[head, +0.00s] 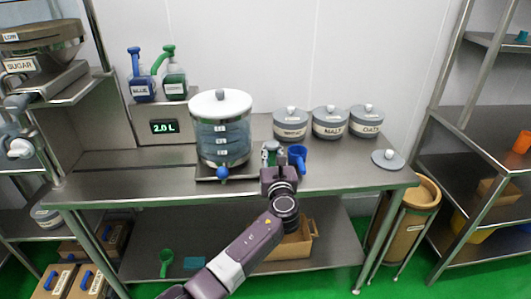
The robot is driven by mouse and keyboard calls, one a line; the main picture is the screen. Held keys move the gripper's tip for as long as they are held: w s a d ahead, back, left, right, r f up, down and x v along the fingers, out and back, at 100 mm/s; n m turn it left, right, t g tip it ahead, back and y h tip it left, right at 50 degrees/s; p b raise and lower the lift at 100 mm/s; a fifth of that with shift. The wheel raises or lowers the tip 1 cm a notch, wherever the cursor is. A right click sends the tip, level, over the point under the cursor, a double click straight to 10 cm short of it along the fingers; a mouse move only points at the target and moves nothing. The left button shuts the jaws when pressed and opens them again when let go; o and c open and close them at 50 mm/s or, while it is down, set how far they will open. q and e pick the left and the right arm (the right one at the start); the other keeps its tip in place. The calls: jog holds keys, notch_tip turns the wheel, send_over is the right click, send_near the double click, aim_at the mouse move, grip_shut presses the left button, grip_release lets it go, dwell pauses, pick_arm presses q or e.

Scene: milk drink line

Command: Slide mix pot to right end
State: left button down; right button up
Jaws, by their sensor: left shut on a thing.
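The mix pot (222,146) is a large clear graduated cylinder with a white lid and a blue tap low at its front. It stands upright on a dark flat base (205,174), left of the middle of the steel table (130,184). My left gripper (271,154) is at the pot's right side, low near the tabletop, and is shut at the pot's edge. The exact grip point is small and partly hidden by the gripper. My right gripper is out of view.
Grey lidded canisters (330,124) line the back right, and a loose lid (388,160) lies near the right end. Front-right tabletop is clear. A 2.0 L display (164,127) and two bottles (142,90) are left.

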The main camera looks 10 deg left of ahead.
pick_arm(q)
jog(key=shift+d, duration=0.25)
jog(key=c, duration=1.8)
grip_release()
jog(key=shift+d, duration=0.15)
jog(key=shift+o, duration=0.2)
jog(key=shift+s, duration=0.2)
jog(key=v, duration=1.1)
jog(key=shift+s, duration=0.25)
